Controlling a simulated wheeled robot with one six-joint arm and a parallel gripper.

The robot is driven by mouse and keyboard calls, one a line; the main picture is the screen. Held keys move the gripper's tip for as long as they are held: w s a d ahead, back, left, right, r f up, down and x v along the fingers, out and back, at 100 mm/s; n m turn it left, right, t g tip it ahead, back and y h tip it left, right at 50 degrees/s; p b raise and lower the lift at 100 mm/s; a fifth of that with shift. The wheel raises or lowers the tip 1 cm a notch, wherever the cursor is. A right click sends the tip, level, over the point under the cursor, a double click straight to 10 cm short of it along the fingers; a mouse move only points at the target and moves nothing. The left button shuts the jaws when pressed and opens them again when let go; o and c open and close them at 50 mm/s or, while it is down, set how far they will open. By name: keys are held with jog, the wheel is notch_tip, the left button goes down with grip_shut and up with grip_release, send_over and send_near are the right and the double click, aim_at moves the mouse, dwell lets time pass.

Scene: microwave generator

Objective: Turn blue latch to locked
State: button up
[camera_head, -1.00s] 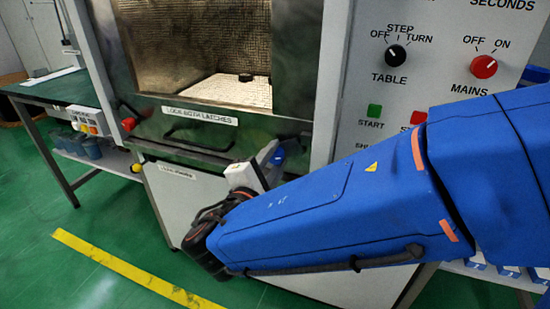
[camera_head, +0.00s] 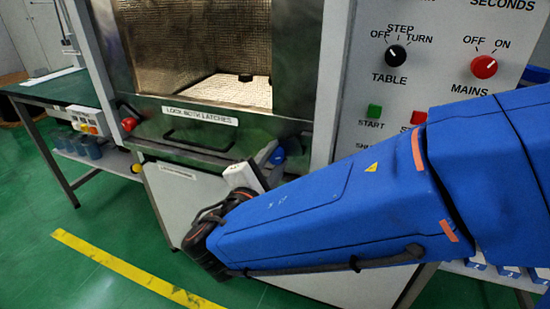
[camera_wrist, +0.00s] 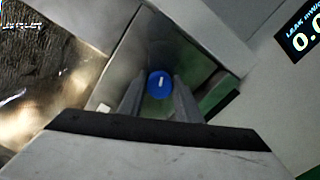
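The blue latch (camera_head: 277,156) is a round knob at the lower right corner of the oven door. In the wrist view the blue latch (camera_wrist: 160,84) faces me, with a short white mark standing nearly upright on it. My gripper (camera_wrist: 158,88) has its two fingers apart, one on each side of the knob. I cannot tell whether they touch it. In the head view my gripper (camera_head: 262,157) reaches up to the latch and partly covers it. The microwave door (camera_head: 215,128) looks closed and carries a label reading "LOCK BOTH LATCHES".
A red latch (camera_head: 129,124) is at the door's lower left. A dark bar handle (camera_head: 198,140) runs below the label. The control panel (camera_head: 440,80), with knobs and buttons, stands right of the door. A green-topped table (camera_head: 60,88) is at left.

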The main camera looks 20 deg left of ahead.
jog(key=o, duration=0.3)
jog(key=shift+s, duration=0.1)
jog(key=s, duration=0.5)
jog(key=s+a, duration=0.1)
jog(key=s, duration=1.1)
jog(key=shift+s+a, duration=0.1)
jog(key=shift+a, duration=0.05)
jog(key=shift+s, duration=0.1)
